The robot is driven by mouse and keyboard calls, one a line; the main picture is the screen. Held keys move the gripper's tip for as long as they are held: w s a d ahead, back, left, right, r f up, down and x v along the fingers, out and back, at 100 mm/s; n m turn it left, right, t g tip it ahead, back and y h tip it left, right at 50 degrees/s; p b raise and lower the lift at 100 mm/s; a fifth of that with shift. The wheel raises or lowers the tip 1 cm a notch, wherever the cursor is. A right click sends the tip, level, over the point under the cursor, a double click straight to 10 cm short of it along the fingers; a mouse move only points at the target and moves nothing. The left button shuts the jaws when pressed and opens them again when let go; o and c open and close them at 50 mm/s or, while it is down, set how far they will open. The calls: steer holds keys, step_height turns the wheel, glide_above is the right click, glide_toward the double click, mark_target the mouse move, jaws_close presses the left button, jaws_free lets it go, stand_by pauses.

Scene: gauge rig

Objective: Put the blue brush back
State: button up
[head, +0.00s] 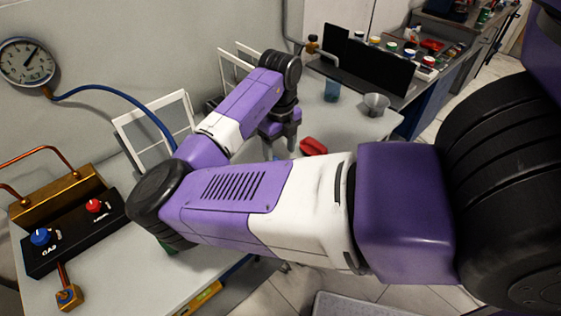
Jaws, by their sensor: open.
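I cannot make out a blue brush in the head view; it may be hidden behind my arm. My gripper (280,149) points down over the light table, with its fingers apart and nothing visible between them. A red object (313,146) lies on the table just right of my gripper, and I cannot tell what it is. A blue-grey cup-like thing (332,90) stands farther back, and a grey funnel-shaped cup (376,104) stands to its right.
A black control box (75,237) with blue and red knobs sits at the left. A pressure gauge (27,62) with a blue hose (105,88) hangs on the wall. White frames (155,125) stand behind my arm. Black panels (368,68) edge the back right. My arm hides the table's middle.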

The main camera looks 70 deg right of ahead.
step_height(320, 180, up, 6)
steer(key=s+d+r+n+g+h, duration=0.3)
steer(key=s+d+n+h, duration=0.3)
steer(key=d, duration=0.5)
steer(key=w+d+r+n+t+h, duration=0.35)
steer(key=r+n+h, duration=0.25)
steer(key=n+h, duration=0.4)
steer(key=w+a+f+n+t+y, duration=0.2)
steer(key=w+a+f+n+t, duration=0.15)
steer(key=a+n, duration=0.4)
steer(key=w+a+f+n+t+y, duration=0.2)
steer(key=a+f+n+t+y, duration=0.1)
steer(key=a+n+t, duration=0.4)
steer(key=w+a+f+n+t+y, duration=0.25)
steer(key=a+n, duration=0.35)
steer(key=a, duration=0.3)
steer(key=s+a+f+n+t+y, duration=0.1)
steer(key=s+a+f+n+y, duration=0.2)
steer(key=a, duration=0.5)
steer(key=s+a+f+n+y, duration=0.25)
steer(key=s+a, duration=0.25)
steer(key=a, duration=0.4)
steer(key=s+a+r+y, duration=0.3)
steer(key=s+a+r, duration=0.1)
steer(key=s+a, duration=0.5)
steer(key=shift+a, duration=0.35)
